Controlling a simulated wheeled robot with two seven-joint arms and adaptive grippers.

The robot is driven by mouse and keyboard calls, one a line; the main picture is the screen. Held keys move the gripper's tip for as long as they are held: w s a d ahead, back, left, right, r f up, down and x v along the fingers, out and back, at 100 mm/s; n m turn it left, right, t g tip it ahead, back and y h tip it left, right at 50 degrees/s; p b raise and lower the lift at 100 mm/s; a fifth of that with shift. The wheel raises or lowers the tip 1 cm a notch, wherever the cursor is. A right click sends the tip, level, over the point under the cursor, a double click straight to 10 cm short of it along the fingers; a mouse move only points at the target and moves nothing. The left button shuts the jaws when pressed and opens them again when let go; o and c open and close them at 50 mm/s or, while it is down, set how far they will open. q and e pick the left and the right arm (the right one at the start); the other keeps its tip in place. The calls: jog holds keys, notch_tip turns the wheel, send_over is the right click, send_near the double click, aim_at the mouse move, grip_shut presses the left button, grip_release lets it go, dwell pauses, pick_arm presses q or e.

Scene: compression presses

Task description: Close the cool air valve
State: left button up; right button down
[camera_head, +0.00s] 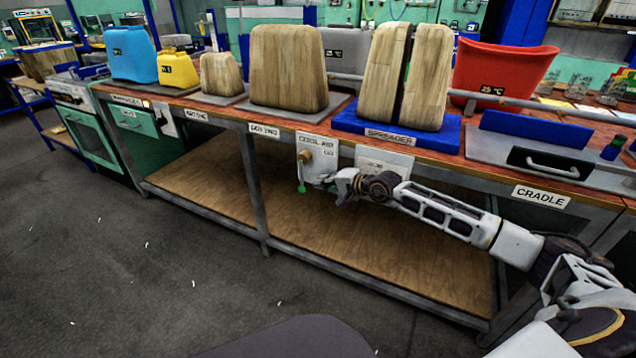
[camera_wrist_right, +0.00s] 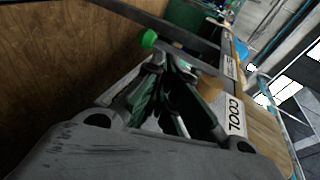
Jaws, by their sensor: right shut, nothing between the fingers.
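The cool air valve is a white panel marked COOL AIR (camera_head: 318,150) on the front edge of the bench. It has a brass hub (camera_head: 304,157) and a lever that hangs down to a green knob (camera_head: 302,189). My right gripper (camera_head: 331,180) is shut and empty, just right of the lever and low in front of the panel. In the right wrist view the closed fingers (camera_wrist_right: 170,62) sit close to the green knob (camera_wrist_right: 148,38), apparently with a small gap. The brass hub (camera_wrist_right: 209,86) and COOL label (camera_wrist_right: 236,113) show to their right. My left gripper is out of view.
Wooden forms (camera_head: 288,68), a blue spreader base (camera_head: 350,122) and a red tub (camera_head: 500,72) stand on the bench above. A second white panel (camera_head: 385,160) is right of the valve. The plywood lower shelf (camera_head: 370,245) is bare.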

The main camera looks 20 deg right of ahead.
jog(key=shift+v, duration=1.2)
